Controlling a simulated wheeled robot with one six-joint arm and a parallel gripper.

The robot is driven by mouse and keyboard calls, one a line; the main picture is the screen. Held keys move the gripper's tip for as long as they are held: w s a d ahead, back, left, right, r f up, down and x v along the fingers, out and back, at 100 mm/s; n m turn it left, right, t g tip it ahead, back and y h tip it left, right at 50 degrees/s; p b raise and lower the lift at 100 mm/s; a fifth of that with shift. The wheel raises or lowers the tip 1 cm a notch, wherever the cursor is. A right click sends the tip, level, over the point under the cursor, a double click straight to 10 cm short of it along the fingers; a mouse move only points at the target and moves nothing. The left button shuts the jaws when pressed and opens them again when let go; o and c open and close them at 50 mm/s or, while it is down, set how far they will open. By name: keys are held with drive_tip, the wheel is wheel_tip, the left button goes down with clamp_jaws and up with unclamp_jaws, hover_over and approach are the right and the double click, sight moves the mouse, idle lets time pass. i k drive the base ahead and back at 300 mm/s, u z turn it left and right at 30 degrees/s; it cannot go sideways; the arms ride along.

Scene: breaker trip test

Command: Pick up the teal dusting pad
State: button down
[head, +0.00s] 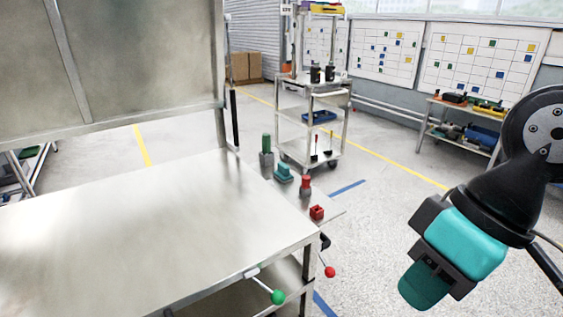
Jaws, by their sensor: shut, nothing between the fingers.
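The teal dusting pad (284,173) sits on the narrow side shelf at the right end of the metal bench, with its small grip upright. It stands between a grey block with a green handle and a red knob-shaped item. My gripper (424,288) is at the lower right, in front of the bench's right side and well apart from the pad. It is shut and empty; the gap between its fingers is hard to make out from this angle.
The green-handled grey block (266,151), red knob-shaped item (305,185) and red block (317,212) share the side shelf (325,199). Green-ball (278,297) and red-ball (330,272) levers stick out at the bench front. A cart (314,103) stands behind. The bench top (130,230) is bare.

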sight(283, 174)
drive_tip(key=z, duration=1.1)
drive_tip(key=i, duration=2.3)
drive_tip(key=u, duration=0.4)
